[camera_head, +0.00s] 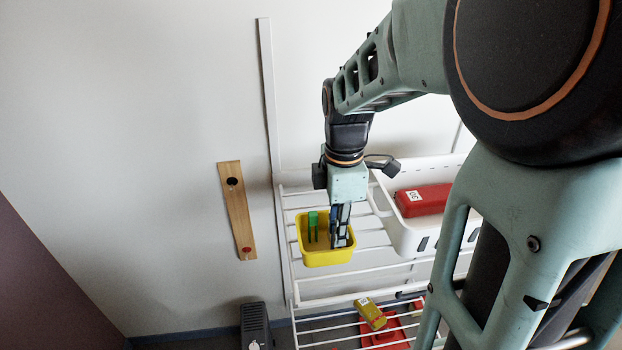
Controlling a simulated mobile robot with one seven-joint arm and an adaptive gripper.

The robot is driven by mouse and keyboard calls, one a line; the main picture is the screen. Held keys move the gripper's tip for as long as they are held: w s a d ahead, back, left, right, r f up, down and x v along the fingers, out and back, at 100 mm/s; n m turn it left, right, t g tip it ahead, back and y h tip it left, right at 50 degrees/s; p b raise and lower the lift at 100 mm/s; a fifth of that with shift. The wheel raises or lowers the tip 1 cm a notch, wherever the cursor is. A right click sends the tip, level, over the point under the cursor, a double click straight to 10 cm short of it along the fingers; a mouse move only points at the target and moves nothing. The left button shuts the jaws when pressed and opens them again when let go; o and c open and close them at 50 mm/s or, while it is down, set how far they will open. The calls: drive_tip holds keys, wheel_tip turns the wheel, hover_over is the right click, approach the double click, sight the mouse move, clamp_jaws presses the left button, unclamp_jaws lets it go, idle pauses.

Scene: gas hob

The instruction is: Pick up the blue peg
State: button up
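My gripper (341,238) points down into the yellow bin (327,259) on the white wire rack, at the bin's right side. Its dark fingers are close together, and their gap is too small to make out. A narrow bluish strip (333,218) shows along the left side of the fingers. It may be the blue peg, but I cannot tell whether it is between the fingers or beside them. A green peg-like piece (312,222) stands upright in the bin, just left of the gripper and apart from it.
A white basket (408,238) holding a red box (424,200) is right of the bin. A yellow item (370,313) and red items lie on the lower shelf. A wooden strip (238,212) is on the wall at left. A dark box (255,326) stands below.

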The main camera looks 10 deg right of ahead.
drive_tip(key=shift+c, duration=0.4)
clamp_jaws()
drive_tip(key=shift+r, duration=0.1)
